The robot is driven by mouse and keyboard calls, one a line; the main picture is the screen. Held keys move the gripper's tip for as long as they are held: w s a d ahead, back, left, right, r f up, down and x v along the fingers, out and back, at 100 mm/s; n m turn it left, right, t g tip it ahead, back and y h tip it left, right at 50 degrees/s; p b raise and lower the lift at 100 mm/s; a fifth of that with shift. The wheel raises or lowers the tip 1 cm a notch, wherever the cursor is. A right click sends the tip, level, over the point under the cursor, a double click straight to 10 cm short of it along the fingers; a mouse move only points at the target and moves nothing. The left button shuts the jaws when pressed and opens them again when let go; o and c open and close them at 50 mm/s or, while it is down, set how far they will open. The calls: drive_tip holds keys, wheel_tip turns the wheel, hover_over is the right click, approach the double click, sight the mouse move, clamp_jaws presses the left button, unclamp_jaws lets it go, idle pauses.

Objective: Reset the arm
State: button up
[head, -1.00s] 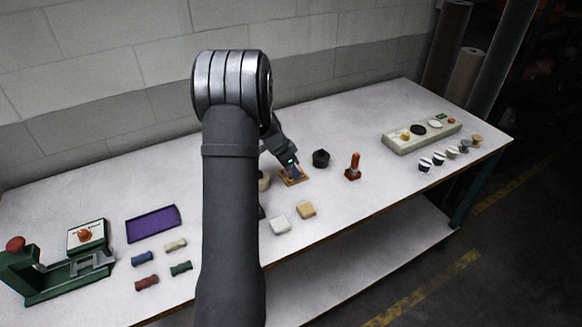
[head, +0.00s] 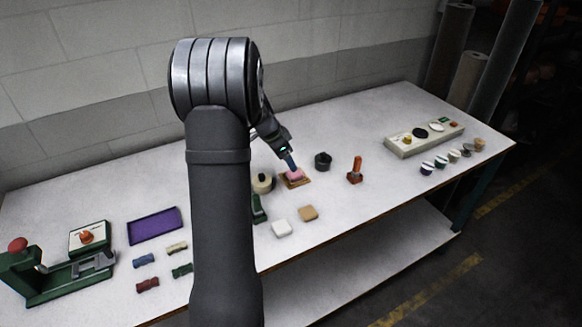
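My arm rises through the middle of the head view and bends down toward the table behind it. My gripper (head: 290,163) is small in the picture, just above a pink piece (head: 294,174) on a small brown board (head: 296,183). I cannot tell whether its fingers touch the pink piece or are open or shut.
A dark cup (head: 322,160) and an orange-handled stamp (head: 355,170) stand right of the board. A cream round item (head: 262,183) is left of it. White (head: 282,228) and tan (head: 308,213) blocks lie in front.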

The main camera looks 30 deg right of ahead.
sight(292, 174)
drive_tip(key=v, duration=1)
drive_tip(key=shift+a+r, duration=0.1)
drive_tip(key=x, duration=1.7)
drive_tip(key=shift+f, duration=0.2)
drive_tip(key=v, duration=1.7)
drive_tip(key=x, duration=1.6)
drive_tip(key=shift+f, duration=0.1)
drive_tip(key=shift+d+f, duration=0.15)
drive_tip(key=shift+d, duration=0.3)
wheel_tip(292, 174, up, 8)
drive_tip(key=shift+f, duration=0.2)
